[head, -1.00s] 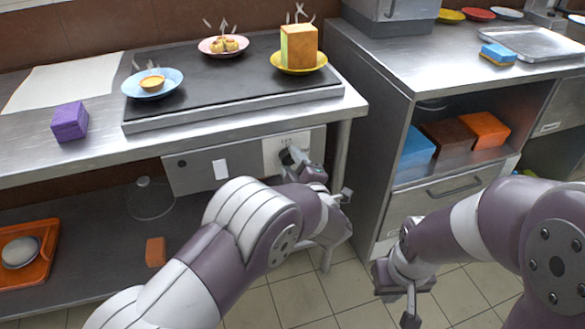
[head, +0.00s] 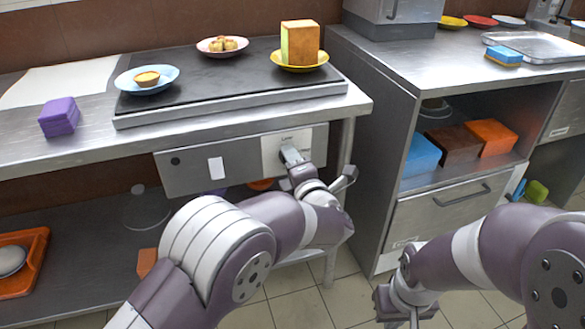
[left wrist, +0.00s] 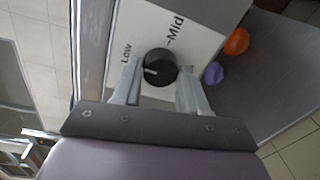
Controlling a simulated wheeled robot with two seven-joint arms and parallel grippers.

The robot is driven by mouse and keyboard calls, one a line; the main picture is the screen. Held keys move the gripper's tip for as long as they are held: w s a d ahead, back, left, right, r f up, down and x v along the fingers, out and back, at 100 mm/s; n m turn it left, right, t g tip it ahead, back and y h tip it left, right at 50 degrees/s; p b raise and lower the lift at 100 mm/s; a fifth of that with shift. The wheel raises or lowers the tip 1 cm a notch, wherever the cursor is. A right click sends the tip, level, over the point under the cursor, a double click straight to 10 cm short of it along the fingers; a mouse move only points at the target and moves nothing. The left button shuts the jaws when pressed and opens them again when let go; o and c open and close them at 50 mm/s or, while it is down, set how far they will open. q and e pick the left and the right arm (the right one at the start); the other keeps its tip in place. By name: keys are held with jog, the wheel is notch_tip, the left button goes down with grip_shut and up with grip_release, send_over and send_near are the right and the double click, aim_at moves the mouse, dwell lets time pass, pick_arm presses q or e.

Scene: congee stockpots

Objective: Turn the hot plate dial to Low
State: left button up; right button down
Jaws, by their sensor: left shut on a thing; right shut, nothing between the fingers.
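The black hot plate dial (left wrist: 160,67) sits on a white panel (left wrist: 205,25), with "Low" and "Mid" printed beside it. Its white pointer mark points left in the left wrist view, near the Low side but not squarely at the word. My left gripper (head: 290,157) is shut on the dial, one finger on each side, and hides it in the head view. The hot plate (head: 220,85) lies on the counter above the panel. My right gripper (head: 405,302) is shut and empty, low at the right.
Plates with a tart (head: 147,79), small buns (head: 222,44) and a bread block (head: 299,42) stand on the hot plate. A purple block (head: 59,117) lies left of it. A metal cabinet (head: 430,215) stands right of the panel. Floor shows below.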

dwell(0.3)
pick_arm(q)
jog(key=o, duration=1.1)
jog(key=shift+c, duration=0.2)
jog(key=p+v, duration=0.3)
jog(key=v, duration=0.9)
jog(key=shift+s+p, duration=0.35)
jog(key=shift+p, duration=0.05)
jog(key=shift+w, duration=0.1)
